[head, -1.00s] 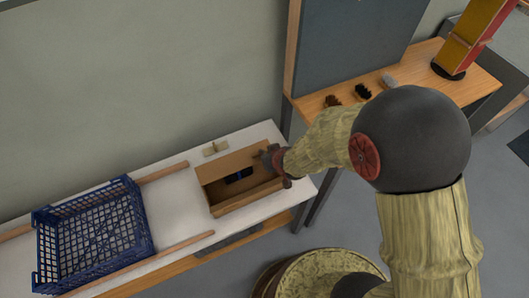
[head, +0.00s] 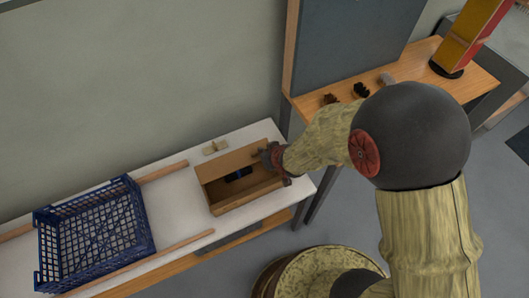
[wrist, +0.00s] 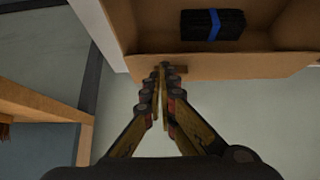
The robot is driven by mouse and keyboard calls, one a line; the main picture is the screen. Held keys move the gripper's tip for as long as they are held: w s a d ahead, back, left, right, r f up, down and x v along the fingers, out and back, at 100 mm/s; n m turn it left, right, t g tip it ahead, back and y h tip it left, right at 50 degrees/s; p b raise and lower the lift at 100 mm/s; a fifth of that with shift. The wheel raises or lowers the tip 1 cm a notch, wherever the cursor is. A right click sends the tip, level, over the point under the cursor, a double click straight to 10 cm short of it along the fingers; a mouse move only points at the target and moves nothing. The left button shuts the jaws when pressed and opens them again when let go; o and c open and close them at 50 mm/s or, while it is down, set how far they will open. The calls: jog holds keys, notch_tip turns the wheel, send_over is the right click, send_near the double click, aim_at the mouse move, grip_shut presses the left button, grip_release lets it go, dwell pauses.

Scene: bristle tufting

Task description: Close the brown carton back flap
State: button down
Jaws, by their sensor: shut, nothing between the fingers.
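The open brown carton (head: 232,208) stands on the white table, with a dark brush with a blue band (head: 238,174) inside. A brown panel (head: 226,166) along its back edge, which looks like the back flap, is raised and leaves the top open. My gripper (head: 267,156) is at the carton's back right corner. In the wrist view, my gripper (wrist: 161,72) is shut and empty, its tips in front of or against a brown carton panel (wrist: 225,65). I cannot tell whether they touch it. The banded brush (wrist: 212,25) shows beyond that panel.
A blue crate (head: 95,235) stands on the table to the left, between wooden rails. A small pale block (head: 215,147) lies behind the carton. A wooden table (head: 425,62) with several small brushes is at the back right. The tabletop between crate and carton is clear.

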jog(key=shift+r, duration=0.35)
jog(key=v, duration=1.1)
jog(key=shift+s+r, duration=0.25)
